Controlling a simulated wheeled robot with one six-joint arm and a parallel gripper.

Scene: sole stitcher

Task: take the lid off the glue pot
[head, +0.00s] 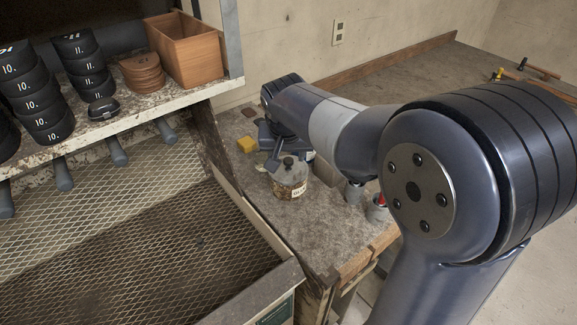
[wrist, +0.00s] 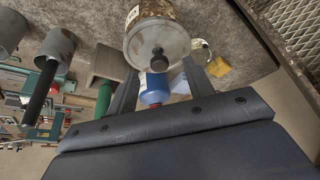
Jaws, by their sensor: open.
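The glue pot (head: 290,186) stands upright on the worn bench, with a label on its front and brown stains on its side. Its pale lid (head: 292,170) is on and has a dark knob (head: 288,161). In the wrist view the pot (wrist: 150,12) is at the top, with the lid (wrist: 160,42) and the knob (wrist: 158,60) facing me. My gripper (wrist: 160,68) is open, its two fingers apart on either side of the knob in the picture. I cannot tell whether either finger touches it. In the head view my gripper (head: 272,158) is just beside the lid.
A yellow block (head: 246,145) lies behind the pot. Grey cups (head: 353,192) stand to its right near the bench edge. A blue bottle (wrist: 155,88) shows between my fingers in the wrist view. A mesh-floored tray (head: 150,240) is at the left, below a shelf of dark soles (head: 40,100).

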